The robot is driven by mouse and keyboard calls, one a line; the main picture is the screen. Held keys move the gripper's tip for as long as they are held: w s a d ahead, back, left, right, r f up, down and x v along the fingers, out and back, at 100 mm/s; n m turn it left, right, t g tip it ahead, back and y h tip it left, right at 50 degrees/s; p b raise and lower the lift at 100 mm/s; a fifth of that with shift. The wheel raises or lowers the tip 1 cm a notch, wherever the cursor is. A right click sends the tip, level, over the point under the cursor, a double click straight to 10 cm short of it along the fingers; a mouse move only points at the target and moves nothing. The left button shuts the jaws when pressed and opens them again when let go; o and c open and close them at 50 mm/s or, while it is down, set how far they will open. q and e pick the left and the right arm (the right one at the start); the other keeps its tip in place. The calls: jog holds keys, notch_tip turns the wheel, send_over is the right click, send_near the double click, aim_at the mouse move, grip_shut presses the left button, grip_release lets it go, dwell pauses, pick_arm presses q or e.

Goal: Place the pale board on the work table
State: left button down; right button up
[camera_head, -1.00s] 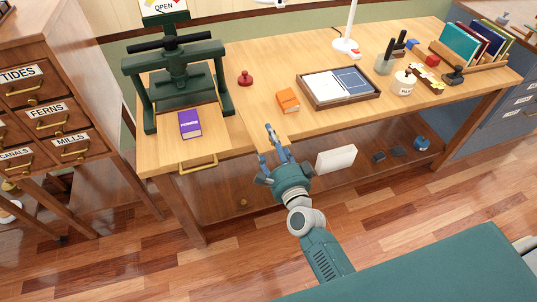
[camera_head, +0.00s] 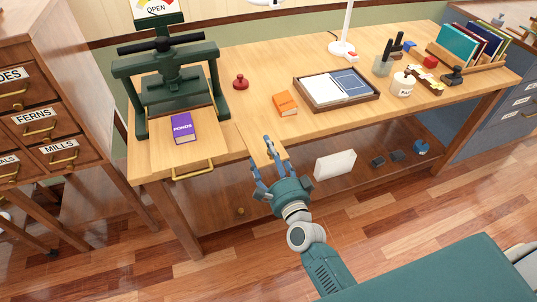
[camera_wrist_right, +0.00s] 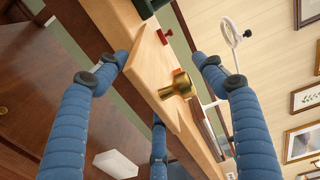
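A pale, whitish flat slab (camera_head: 335,164), which looks like the pale board, stands at the lower shelf under the work table (camera_head: 255,85). It also shows low in the right wrist view (camera_wrist_right: 116,164). My right gripper (camera_head: 266,155) is at the table's front edge, left of the slab and apart from it. In the right wrist view its blue fingers (camera_wrist_right: 160,92) are spread, with a brass knob (camera_wrist_right: 177,86) on a light wooden panel (camera_wrist_right: 155,65) between them. I cannot tell whether they touch the panel. My left gripper is not in view.
A green press (camera_head: 172,75) with a purple book (camera_head: 183,128) stands at the table's left. An orange book (camera_head: 285,103), a red stamp (camera_head: 240,82) and a tray (camera_head: 372,98) are on top. The front strip right of the orange book is clear.

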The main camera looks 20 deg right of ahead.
jog(key=shift+r, duration=0.25)
jog(key=s+p, duration=0.1)
jog(key=s, duration=1.1)
jog(key=shift+d+p, duration=0.15)
jog(key=shift+p, duration=0.2)
